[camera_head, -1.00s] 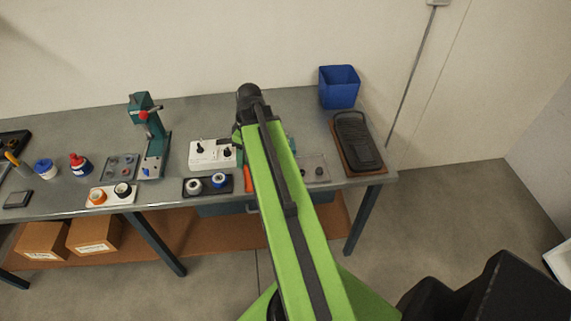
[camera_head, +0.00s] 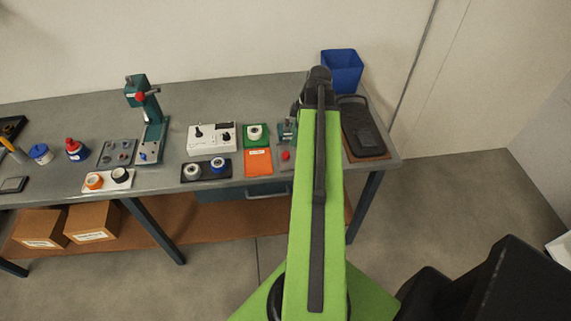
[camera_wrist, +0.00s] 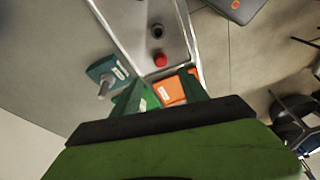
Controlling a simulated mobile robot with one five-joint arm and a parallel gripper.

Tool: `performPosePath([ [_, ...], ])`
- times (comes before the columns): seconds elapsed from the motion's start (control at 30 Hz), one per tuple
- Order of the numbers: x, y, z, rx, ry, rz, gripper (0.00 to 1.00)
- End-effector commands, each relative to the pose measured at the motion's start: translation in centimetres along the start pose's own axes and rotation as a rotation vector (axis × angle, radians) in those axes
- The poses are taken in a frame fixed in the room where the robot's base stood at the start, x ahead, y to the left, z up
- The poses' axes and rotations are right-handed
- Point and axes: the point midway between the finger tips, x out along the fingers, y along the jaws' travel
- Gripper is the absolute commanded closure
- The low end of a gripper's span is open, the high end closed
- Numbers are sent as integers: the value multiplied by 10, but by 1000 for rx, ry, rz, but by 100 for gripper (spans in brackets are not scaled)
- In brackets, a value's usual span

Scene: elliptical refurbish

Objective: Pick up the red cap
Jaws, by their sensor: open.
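The small round red cap (camera_head: 285,155) shows just left of my arm in the head view, right of the orange mat. In the wrist view the red cap (camera_wrist: 159,59) lies on a grey metal-looking tray (camera_wrist: 128,28), with a dark round piece (camera_wrist: 157,30) beyond it. My gripper (camera_wrist: 162,80) is open and empty, its green fingers spread apart at the lower middle of the wrist view. The cap appears beyond the fingertips, between their lines, and apart from them. My arm hides the gripper and most of the tray in the head view.
A teal device (camera_wrist: 105,72) stands left of the fingers; an orange mat (camera_head: 258,162) and green mat (camera_head: 256,135) lie beside the tray. A blue bin (camera_head: 342,70) and black pad (camera_head: 360,128) are at the right. A white box (camera_head: 211,137) stands left.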

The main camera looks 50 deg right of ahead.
Motion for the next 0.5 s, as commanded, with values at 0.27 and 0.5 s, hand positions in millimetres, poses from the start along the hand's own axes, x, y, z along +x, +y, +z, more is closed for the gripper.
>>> performPosePath([
  [0.27,49,0,1,0,0,0,48],
  [0.5,60,0,1,1,0,1,48],
])
